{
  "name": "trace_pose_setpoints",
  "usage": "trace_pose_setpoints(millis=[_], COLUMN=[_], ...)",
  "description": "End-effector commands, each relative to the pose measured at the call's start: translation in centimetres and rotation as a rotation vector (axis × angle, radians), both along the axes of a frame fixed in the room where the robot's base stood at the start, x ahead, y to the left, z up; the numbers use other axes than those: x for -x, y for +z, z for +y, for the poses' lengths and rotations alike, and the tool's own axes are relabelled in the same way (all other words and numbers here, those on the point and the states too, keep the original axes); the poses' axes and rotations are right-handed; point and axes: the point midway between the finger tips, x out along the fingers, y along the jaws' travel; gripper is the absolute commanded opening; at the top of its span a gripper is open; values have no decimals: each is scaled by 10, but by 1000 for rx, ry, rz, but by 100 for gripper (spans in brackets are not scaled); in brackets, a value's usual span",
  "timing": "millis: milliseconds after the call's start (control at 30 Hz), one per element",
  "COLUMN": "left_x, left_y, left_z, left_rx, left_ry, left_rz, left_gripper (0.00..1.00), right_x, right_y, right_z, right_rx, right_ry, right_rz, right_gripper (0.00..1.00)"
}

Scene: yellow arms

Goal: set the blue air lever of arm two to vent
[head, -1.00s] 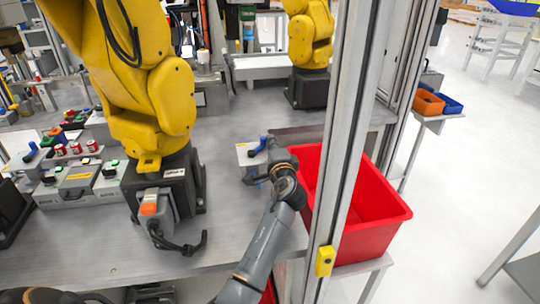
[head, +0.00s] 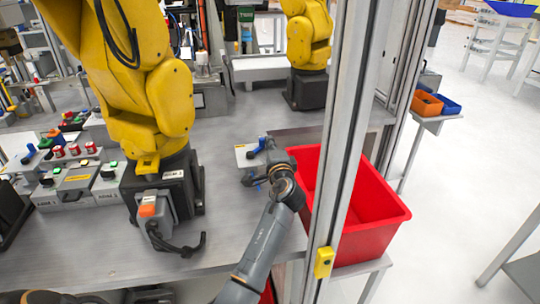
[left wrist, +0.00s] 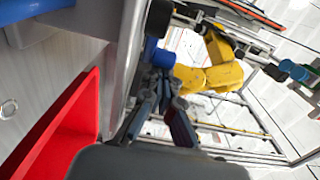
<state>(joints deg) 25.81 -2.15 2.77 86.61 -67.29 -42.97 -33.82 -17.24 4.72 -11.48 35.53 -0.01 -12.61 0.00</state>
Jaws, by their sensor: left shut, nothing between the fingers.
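A blue lever (head: 257,147) stands on a small pale plate with a yellow label (head: 242,156), on the grey bench right of the near yellow arm. My left gripper (head: 250,181) is beside the lever, on its near side, with its fingers shut and empty. Whether it touches the lever cannot be told. In the left wrist view, a blue part (left wrist: 160,56) shows just beyond the dark fingers (left wrist: 166,92). The lever's pivot and any position markings are too small or hidden to read. My right gripper is not in view.
A red bin (head: 370,215) stands right of my left arm, behind a metal post (head: 346,130). The near yellow arm (head: 150,100) rises on the left, with a grey box with an orange button (head: 148,210) at its base. The bench between them is clear.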

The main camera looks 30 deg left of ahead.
Motion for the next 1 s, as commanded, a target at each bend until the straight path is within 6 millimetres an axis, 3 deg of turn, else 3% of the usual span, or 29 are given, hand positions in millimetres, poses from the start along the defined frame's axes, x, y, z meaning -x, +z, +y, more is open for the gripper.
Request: trace_pose_setpoints(millis=[667, 1000], left_x=[0, 0], left_y=[4, 62], left_z=[0, 0], left_rx=[0, 1], left_ry=[0, 0], left_rz=[-1, -6], left_gripper=[0, 0], right_x=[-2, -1], right_y=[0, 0], right_z=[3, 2], right_rx=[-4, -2], right_ry=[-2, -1], right_rz=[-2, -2], right_gripper=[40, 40])
